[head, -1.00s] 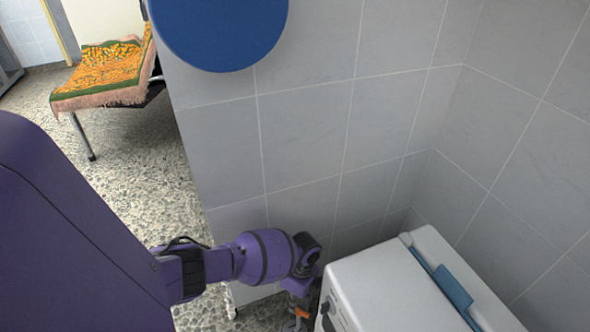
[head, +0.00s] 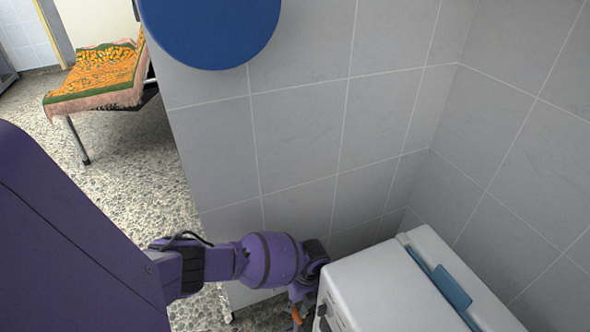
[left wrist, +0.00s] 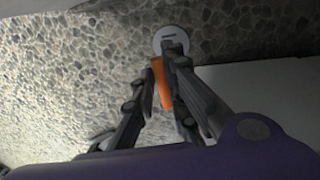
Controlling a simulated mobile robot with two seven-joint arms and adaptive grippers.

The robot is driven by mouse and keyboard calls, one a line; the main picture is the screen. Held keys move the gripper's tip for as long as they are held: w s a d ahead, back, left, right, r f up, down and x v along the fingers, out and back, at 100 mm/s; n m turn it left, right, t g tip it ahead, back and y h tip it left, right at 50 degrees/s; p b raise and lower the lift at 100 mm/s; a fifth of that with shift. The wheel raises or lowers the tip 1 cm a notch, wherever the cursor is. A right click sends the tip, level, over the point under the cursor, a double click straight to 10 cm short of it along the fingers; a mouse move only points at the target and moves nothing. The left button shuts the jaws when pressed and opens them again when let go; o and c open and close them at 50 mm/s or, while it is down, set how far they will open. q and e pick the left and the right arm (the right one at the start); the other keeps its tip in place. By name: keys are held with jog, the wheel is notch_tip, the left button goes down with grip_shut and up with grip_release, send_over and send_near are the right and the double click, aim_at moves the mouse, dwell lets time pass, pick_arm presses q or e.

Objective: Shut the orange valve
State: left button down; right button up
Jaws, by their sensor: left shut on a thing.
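The orange valve's handle (left wrist: 161,82) shows in the left wrist view, in front of a round pale disc (left wrist: 172,39). My left gripper (left wrist: 163,80) is shut on the orange handle, with a dark finger on each side of it. In the head view the orange handle (head: 297,315) is a small patch at the bottom, beside the white appliance, and my left gripper (head: 302,308) is low there, partly cut off by the frame edge. The valve's body is mostly hidden by the fingers. My right gripper is not in view.
A white appliance (head: 380,285) with a blue handle (head: 452,287) stands close to the right of my left gripper. Grey tiled walls (head: 300,140) rise behind. A blue disc (head: 215,30) hangs on the wall. A bench with an orange-green cloth (head: 100,78) stands far left on pebbled floor.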

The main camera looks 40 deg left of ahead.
pick_arm(q)
jog(key=shift+s, duration=0.2)
jog(key=c, duration=1.8)
grip_release()
jog(key=shift+c, duration=0.2)
jog(key=shift+o, duration=0.2)
jog(key=shift+w, duration=0.1)
notch_tip(320, 180, up, 12)
jog(key=w, duration=0.2)
jog(key=shift+d, duration=0.45)
jog(key=shift+w+f, duration=0.1)
jog(key=shift+f, duration=0.05)
